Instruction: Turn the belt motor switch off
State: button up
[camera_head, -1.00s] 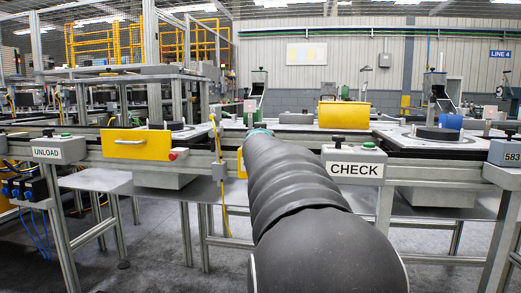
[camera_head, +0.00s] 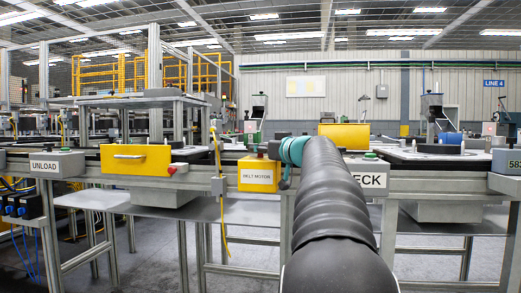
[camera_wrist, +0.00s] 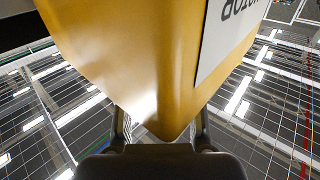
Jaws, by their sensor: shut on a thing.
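The belt motor box (camera_head: 257,175) is yellow with a white label and hangs at the front of the line, left of the arm, in the head view. My gripper (camera_head: 285,180) is at the right side of this box, below the teal wrist joint, and is small and partly hidden. In the wrist view the yellow box (camera_wrist: 120,50) fills the upper middle, its label upside down. My gripper (camera_wrist: 160,125) has one finger on each side of the box's corner, shut on it.
The "UNLOAD" box (camera_head: 57,164) and a yellow panel with a handle (camera_head: 134,159) are to the left. A yellow cable (camera_head: 217,200) hangs just left of the motor box.

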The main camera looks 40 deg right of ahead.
jog(key=shift+n+y, duration=1.1)
jog(key=shift+y, duration=0.7)
jog(key=o, duration=1.1)
jog(key=shift+o, duration=0.2)
jog(key=shift+s, duration=0.1)
jog(key=s+d, duration=0.2)
jog(key=s, duration=0.9)
jog(key=shift+s+d, duration=0.25)
jog(key=shift+s, duration=0.1)
